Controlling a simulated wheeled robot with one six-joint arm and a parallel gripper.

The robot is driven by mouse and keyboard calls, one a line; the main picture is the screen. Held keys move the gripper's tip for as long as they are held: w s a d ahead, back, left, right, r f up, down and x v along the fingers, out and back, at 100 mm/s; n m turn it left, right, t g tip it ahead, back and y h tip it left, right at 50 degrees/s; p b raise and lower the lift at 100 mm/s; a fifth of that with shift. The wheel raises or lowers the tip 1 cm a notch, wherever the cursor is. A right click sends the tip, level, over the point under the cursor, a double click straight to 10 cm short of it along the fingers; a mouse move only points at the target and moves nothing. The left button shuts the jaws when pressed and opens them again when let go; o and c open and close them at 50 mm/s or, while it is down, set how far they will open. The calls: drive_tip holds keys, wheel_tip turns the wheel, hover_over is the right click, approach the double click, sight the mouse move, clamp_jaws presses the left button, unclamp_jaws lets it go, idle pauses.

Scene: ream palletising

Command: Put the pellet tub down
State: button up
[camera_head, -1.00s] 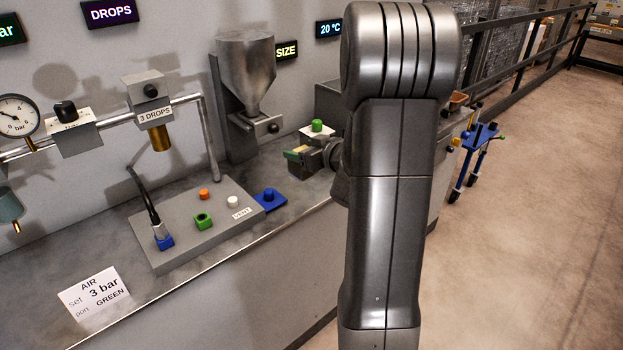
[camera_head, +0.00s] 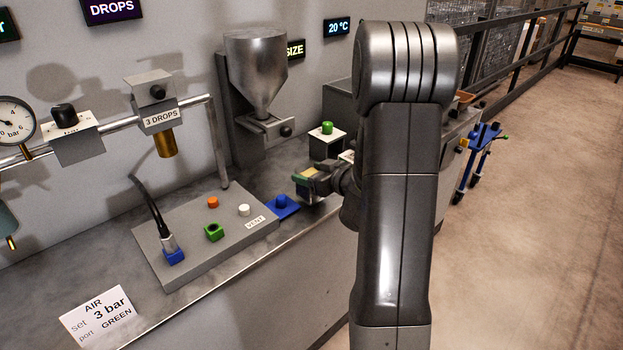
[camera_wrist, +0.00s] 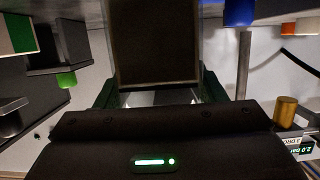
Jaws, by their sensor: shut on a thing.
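My gripper (camera_head: 316,181) is shut on the pellet tub (camera_head: 308,171), which shows in the head view as a small box with a yellowish edge beside green fingers. It is over the bench, right of the blue pad with a blue knob (camera_head: 282,204) and below the steel hopper (camera_head: 258,75). In the wrist view the tub (camera_wrist: 153,45) is a dark square with a pale rim, between the green fingers of my gripper (camera_wrist: 160,92). Whether the tub touches the bench cannot be told. My arm hides part of the bench to the right.
A grey panel (camera_head: 190,255) with orange, green and white parts and a black hose lies left on the bench. A green-topped block (camera_head: 326,145) stands behind my gripper. A gold cylinder (camera_head: 165,143) hangs from the pipe. A sign (camera_head: 98,315) lies near the front edge.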

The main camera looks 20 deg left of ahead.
drive_tip(key=shift+f, duration=0.45)
drive_tip(key=shift+f, duration=0.25)
drive_tip(key=o, duration=1)
drive_tip(key=shift+r, duration=0.1)
drive_tip(key=shift+r, duration=0.2)
drive_tip(key=p+v, duration=0.1)
drive_tip(key=v, duration=1.1)
drive_tip(key=shift+s+a, duration=0.1)
